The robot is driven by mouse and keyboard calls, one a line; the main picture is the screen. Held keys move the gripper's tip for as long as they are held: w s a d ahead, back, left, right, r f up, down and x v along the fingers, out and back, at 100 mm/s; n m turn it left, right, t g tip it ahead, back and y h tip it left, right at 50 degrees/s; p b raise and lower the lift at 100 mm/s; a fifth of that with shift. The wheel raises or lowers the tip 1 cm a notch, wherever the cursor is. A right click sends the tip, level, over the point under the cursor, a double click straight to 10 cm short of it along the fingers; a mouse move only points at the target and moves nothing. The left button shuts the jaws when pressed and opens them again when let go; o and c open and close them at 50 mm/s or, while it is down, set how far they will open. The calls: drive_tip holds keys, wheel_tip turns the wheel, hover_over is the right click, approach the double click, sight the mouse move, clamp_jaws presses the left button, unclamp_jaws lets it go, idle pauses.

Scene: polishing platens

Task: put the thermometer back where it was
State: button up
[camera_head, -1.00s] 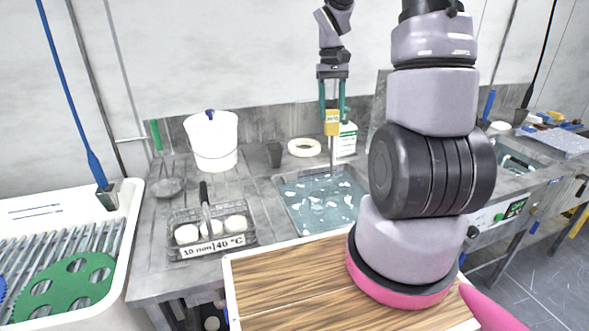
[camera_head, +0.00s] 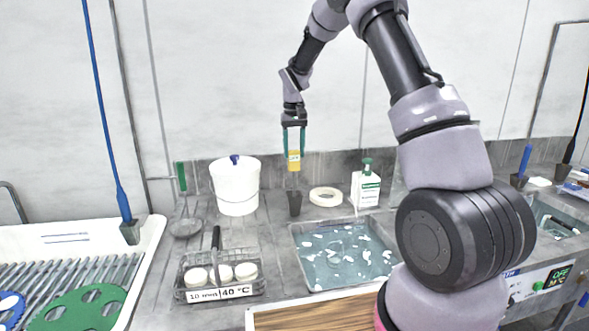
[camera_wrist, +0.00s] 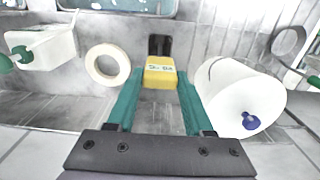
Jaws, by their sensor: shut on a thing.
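The thermometer has a yellow body (camera_head: 293,161) and a thin probe pointing down. My gripper (camera_head: 293,150), with green fingers, is shut on the yellow body and holds it upright above the small dark cup (camera_head: 295,204). In the wrist view the yellow body (camera_wrist: 160,73) sits between the fingertips of my gripper (camera_wrist: 161,85), with the dark cup (camera_wrist: 160,44) just beyond it. The probe reaches down toward the cup's mouth; I cannot tell whether its tip is inside.
A white bucket (camera_head: 236,186) stands left of the cup. A tape ring (camera_head: 326,196) and a white bottle (camera_head: 366,188) are to the right. The water bath (camera_head: 342,280) with floating ice-like pieces and a wire basket of white discs (camera_head: 217,287) lie in front.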

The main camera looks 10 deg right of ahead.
sight(294, 171)
drive_tip(key=shift+f, duration=2.05)
drive_tip(key=o, duration=1.1)
drive_tip(key=shift+f, duration=0.15)
